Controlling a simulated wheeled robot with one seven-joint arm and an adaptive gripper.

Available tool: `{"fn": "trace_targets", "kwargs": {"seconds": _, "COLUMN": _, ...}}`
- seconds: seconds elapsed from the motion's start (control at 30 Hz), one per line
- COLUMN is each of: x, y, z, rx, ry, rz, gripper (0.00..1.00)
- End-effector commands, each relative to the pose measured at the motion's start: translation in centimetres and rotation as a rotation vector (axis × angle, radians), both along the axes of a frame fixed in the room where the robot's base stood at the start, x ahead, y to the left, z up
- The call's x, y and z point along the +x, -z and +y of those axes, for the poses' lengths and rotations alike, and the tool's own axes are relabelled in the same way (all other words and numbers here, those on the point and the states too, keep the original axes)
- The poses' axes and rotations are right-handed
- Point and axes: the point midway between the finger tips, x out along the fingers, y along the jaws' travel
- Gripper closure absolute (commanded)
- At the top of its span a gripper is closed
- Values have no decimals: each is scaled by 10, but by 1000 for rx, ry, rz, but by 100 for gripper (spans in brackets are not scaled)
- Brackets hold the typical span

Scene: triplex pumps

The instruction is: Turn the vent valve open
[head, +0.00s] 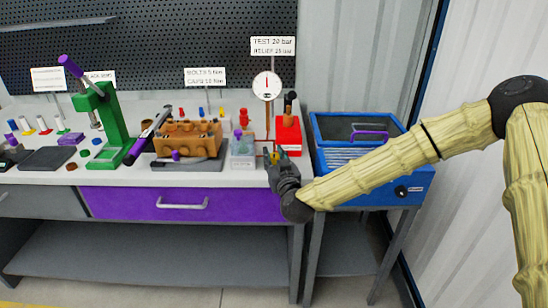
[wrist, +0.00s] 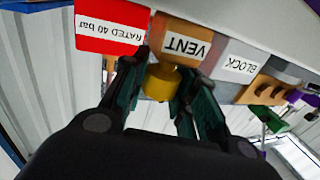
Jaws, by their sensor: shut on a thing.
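The vent valve shows in the wrist view as an orange-brown block marked VENT (wrist: 184,45) with a yellow knob (wrist: 160,83) on its front. My gripper (wrist: 165,82) has its two dark green fingers on either side of the yellow knob and is shut on it. In the head view my gripper (head: 275,158) is at the bench's front edge, beneath the pressure gauge (head: 267,86). The gripper hides most of the valve there.
A red box marked RATED 40 bar (wrist: 108,28) and a grey block marked BLOCK (wrist: 234,62) flank the valve closely. In the head view a red pump (head: 288,136) stands right of the gripper, beside a blue basin (head: 325,122). A green press (head: 112,125) stands left.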

Motion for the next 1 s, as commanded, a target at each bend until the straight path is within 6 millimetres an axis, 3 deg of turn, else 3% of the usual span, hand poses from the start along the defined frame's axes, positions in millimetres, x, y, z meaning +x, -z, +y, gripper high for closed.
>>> {"fn": "trace_targets", "kwargs": {"seconds": 0.27, "x": 0, "y": 1, "z": -1, "rx": -2, "ry": -43, "rz": -1, "gripper": 96}}
{"fn": "trace_targets", "kwargs": {"seconds": 1.0, "x": 1, "y": 2, "z": -1, "rx": -1, "ry": -434, "rz": 0, "gripper": 96}}
